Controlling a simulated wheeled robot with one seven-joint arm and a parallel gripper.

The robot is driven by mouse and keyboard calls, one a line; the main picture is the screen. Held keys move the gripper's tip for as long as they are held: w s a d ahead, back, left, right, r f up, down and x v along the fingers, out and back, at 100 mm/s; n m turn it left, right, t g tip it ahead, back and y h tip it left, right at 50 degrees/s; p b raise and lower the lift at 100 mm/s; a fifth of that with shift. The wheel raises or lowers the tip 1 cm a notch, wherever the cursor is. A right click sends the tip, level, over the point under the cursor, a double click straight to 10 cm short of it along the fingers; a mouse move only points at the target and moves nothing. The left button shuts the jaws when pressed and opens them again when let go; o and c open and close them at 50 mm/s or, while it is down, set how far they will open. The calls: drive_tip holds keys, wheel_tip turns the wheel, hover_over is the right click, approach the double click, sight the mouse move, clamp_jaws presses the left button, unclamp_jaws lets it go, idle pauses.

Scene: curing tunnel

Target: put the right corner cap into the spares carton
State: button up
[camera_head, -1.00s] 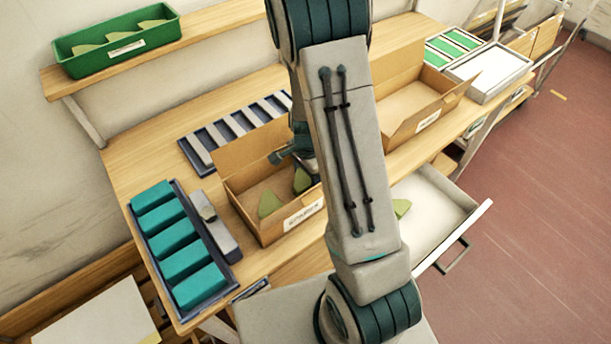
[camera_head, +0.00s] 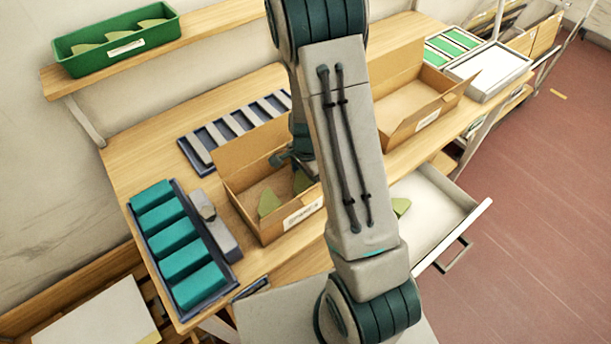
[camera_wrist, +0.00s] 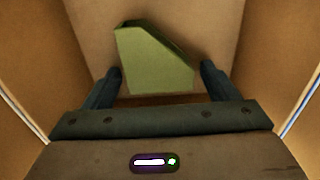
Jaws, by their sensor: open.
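The spares carton (camera_head: 238,205) is an open cardboard box on the bench. One olive-green corner cap (camera_head: 268,203) lies in it to the left. A second green cap (camera_head: 301,183) is at its right, partly hidden by my arm. My gripper (camera_wrist: 160,70) is open and points down into the carton. In the wrist view a green cap (camera_wrist: 152,62) lies against the carton's inside, between and just beyond the fingertips; I cannot tell whether they touch it. Another green cap (camera_head: 401,206) lies in the open white drawer (camera_head: 440,204).
A second open carton (camera_head: 400,105) stands to the right. A tray of teal blocks (camera_head: 178,245), a grey device (camera_head: 215,228) and a tray of grey bars (camera_head: 205,150) are left of the spares carton. A green bin (camera_head: 118,45) with several caps sits on the shelf.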

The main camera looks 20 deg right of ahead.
sight(306, 177)
wheel_tip(306, 177, up, 12)
drive_tip(key=s+a+r+n+t, duration=0.1)
drive_tip(key=s+r+n+t, duration=0.1)
drive_tip(key=s+r+n, duration=0.5)
drive_tip(key=s+a+r+n+t, duration=0.2)
drive_tip(key=s+r+n, duration=0.5)
drive_tip(key=s+r, duration=0.1)
drive_tip(key=shift+s+a+r+b, duration=0.25)
drive_tip(key=shift+r+b, duration=0.1)
drive_tip(key=shift+r, duration=0.15)
